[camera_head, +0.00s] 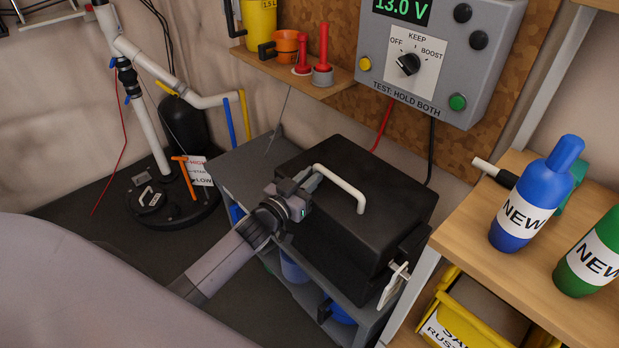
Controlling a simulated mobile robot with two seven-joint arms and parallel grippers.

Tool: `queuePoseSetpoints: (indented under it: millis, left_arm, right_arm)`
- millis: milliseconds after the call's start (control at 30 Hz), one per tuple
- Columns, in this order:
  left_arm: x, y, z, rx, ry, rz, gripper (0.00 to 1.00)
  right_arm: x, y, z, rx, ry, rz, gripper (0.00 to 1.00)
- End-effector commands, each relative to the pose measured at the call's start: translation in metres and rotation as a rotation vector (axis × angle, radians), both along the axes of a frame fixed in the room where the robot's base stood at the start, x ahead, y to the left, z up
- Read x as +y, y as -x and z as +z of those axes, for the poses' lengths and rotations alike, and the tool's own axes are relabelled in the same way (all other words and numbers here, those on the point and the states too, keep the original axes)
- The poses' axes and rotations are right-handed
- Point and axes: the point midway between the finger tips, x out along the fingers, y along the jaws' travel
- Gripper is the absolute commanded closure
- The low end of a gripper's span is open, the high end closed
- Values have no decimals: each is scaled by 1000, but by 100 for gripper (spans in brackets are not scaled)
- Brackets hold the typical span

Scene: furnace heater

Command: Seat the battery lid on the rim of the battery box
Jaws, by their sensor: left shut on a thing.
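The black battery lid (393,197) has a pale bar handle (345,187) on top. It lies over the black battery box (362,284), which stands on a grey shelf unit (243,166). My left gripper (309,183) is shut on the left end of the handle, with its arm coming in from the lower left. The lid covers the box opening. Black on black hides most of the seam, so I cannot tell whether the lid touches the rim all round. My right gripper is out of view.
A grey control box (437,62) reading 13.0 V hangs above, with red and black cables running down behind the lid. A wooden shelf (475,240) with blue (535,195) and green bottles (590,262) stands close on the right. A pump with pipes (172,195) stands at left.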

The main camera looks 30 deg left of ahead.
Motion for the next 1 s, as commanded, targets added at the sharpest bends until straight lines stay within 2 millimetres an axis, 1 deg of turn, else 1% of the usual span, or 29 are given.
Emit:
queuePoseSetpoints:
  millis: [33, 567, 1000]
  left_arm:
    - [-1, -1, 4, -9, 5, -2, 100]
    - [-1, -1, 4, -9, 5, -2, 100]
    - [0, -1, -5, -9, 5, -1, 100]
  right_arm:
    - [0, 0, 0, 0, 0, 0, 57]
    - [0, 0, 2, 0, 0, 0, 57]
    - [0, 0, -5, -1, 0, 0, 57]
